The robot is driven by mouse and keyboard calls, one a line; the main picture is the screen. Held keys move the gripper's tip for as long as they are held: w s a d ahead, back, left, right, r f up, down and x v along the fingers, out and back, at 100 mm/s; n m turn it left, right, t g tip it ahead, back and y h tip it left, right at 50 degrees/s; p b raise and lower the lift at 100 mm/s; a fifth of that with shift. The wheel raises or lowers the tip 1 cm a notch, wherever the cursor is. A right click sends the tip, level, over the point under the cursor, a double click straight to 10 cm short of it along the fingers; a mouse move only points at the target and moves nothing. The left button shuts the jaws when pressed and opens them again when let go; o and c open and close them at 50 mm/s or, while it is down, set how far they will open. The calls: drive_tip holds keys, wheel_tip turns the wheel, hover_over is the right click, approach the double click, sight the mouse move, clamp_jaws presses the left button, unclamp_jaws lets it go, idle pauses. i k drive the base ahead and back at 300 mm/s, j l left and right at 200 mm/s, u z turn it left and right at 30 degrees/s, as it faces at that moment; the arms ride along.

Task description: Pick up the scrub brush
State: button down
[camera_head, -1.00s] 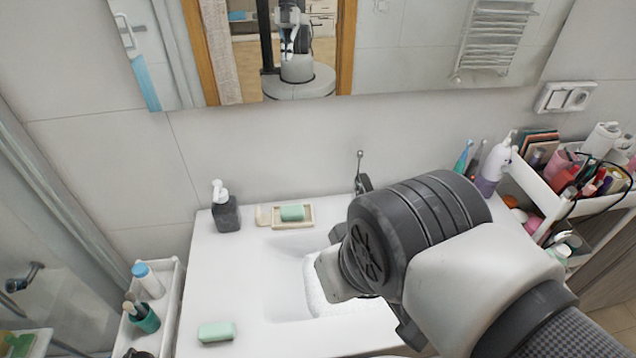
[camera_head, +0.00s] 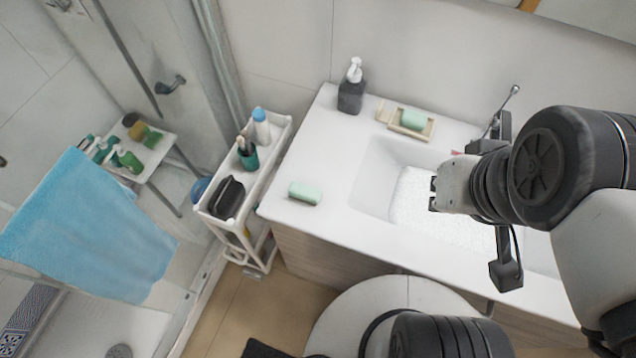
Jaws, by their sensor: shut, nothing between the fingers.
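No scrub brush can be picked out with certainty. A black object (camera_head: 227,197) lies in the cart's top tray, too unclear to name. My gripper (camera_head: 434,193) is over the right part of the white basin, pointing left, shut and empty. It is apart from the dish and the cart.
A green soap (camera_head: 304,193) lies on the counter's front left. A dark pump bottle (camera_head: 351,92) stands behind it. The narrow white cart (camera_head: 283,133) holds a teal cup (camera_head: 247,157) and a bottle (camera_head: 261,127). A blue towel (camera_head: 90,225) hangs at left.

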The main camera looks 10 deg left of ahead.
sight(299, 191)
drive_tip(key=j+z, duration=0.15)
drive_tip(key=j, duration=0.35)
drive_tip(key=k+j+z, duration=0.15)
drive_tip(key=j, duration=0.4)
drive_tip(key=j+z, duration=0.2)
drive_tip(key=j, duration=0.3)
